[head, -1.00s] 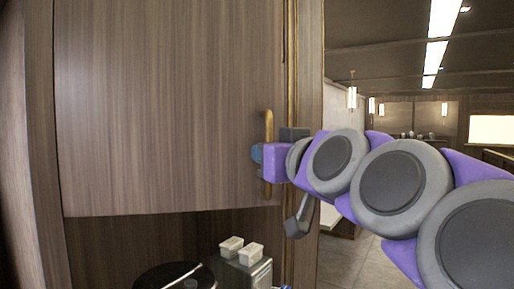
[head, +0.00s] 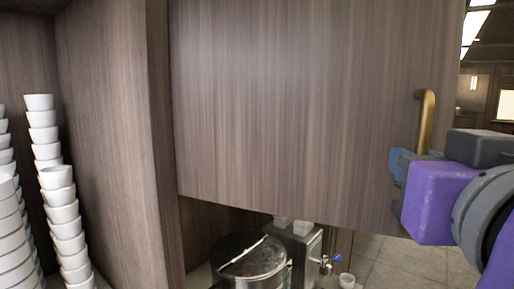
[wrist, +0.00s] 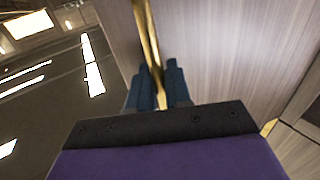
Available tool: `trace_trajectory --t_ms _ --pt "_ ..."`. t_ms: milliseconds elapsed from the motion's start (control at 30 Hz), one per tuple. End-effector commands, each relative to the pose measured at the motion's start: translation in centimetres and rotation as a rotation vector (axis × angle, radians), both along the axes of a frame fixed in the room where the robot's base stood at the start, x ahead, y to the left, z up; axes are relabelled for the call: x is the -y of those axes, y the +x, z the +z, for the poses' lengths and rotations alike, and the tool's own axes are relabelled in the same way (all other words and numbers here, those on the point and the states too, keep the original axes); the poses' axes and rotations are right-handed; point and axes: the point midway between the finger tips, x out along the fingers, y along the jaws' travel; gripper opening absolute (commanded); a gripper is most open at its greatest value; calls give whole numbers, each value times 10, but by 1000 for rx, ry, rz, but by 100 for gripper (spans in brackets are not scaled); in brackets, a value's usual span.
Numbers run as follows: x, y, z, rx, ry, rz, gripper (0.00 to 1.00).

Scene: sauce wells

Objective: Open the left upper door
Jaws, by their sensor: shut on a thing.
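The wooden door (head: 290,100) fills the middle of the head view and stands swung out from the cabinet, its lower edge slanting down to the right. Its brass bar handle (head: 426,112) is near the door's right edge. My gripper (head: 400,165) is at the lower part of the handle, at the right of the head view. In the wrist view the blue fingers (wrist: 157,85) sit on both sides of the brass handle (wrist: 150,40), shut on it. The handle's lower end is hidden by my gripper in the head view.
Stacks of white cups (head: 62,215) stand left of a wooden side panel (head: 110,130). Below the door are a round pot with a clear lid (head: 252,262), a metal dispenser with a tap (head: 305,255) and a small white cup (head: 347,281). Tiled floor is free at the right.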

Motion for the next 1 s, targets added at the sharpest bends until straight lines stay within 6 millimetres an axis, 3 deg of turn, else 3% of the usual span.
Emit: trace_trajectory --t_ms 233,667,700,867,1000 --pt "-7 -17 4 10 -3 15 0" --pt "-9 -19 4 10 -4 18 0" --pt "-9 -19 4 10 -4 18 19" --pt "-9 -19 3 7 -4 17 33" --pt "-8 -18 2 5 -3 17 33"
